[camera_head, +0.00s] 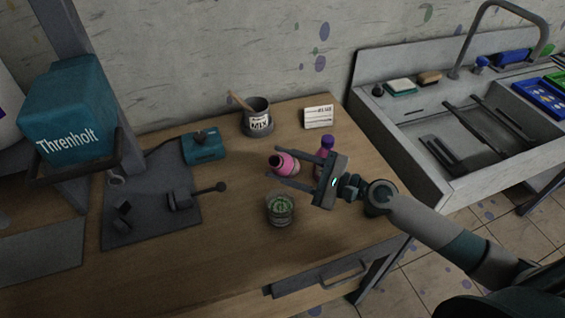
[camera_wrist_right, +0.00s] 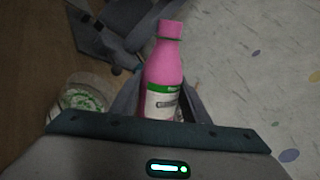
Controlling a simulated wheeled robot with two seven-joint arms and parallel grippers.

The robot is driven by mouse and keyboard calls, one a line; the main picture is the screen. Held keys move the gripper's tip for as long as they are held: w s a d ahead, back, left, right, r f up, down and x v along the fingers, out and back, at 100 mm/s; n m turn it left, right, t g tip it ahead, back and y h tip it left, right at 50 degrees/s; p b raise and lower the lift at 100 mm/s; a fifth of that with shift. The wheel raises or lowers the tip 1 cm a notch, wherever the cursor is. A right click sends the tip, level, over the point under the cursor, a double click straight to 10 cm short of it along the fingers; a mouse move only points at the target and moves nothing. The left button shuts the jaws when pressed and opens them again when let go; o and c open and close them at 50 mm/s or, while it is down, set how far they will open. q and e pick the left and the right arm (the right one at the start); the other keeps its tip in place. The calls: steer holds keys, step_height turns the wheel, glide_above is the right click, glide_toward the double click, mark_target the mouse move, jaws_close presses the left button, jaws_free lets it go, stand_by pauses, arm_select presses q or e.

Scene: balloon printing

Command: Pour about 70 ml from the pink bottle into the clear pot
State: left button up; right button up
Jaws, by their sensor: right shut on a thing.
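The pink bottle (camera_head: 288,164) has a white and green label and a dark ring at its neck. It is held tilted between the fingers of my right gripper (camera_head: 288,165), which is shut on it. In the right wrist view the bottle (camera_wrist_right: 164,75) shows lengthwise, neck away from the wrist. The clear pot (camera_head: 280,209), with green marks, stands on the table just in front of and below the bottle in the head view. It shows at the left in the right wrist view (camera_wrist_right: 80,102). No stream of liquid is visible. My left gripper is not in view.
A purple bottle (camera_head: 326,145) stands close behind my right gripper. A grey MIX cup (camera_head: 257,118) with a stick, a white card (camera_head: 318,117) and a teal box (camera_head: 203,146) are farther back. A dark mat (camera_head: 150,222) lies left; a sink (camera_head: 470,150) is right. The table front-left is clear.

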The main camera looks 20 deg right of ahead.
mark_target(282, 169)
steer(key=shift+s+d+r+m+p, duration=0.25)
steer(key=shift+s+r+m+p, duration=0.5)
steer(key=shift+r+m+p, duration=0.3)
steer(key=shift+s+d+m+p, duration=0.15)
steer(key=shift+s+m+p, duration=0.2)
steer(key=shift+m, duration=0.2)
steer(key=shift+w, duration=0.1)
steer(key=r+m+p, duration=0.1)
steer(key=p, duration=0.1)
steer(key=shift+s+a+m+p, duration=0.3)
steer(key=shift+s+a+p, duration=0.1)
steer(key=shift+s+a+r+m+p, duration=0.25)
steer(key=shift+s+a+m+p, duration=0.25)
steer(key=shift+m+p, duration=0.55)
steer(key=shift+s+a+m+p, duration=0.15)
steer(key=shift+s+m+p, duration=0.1)
steer(key=shift+p, duration=0.15)
steer(key=shift+f, duration=0.1)
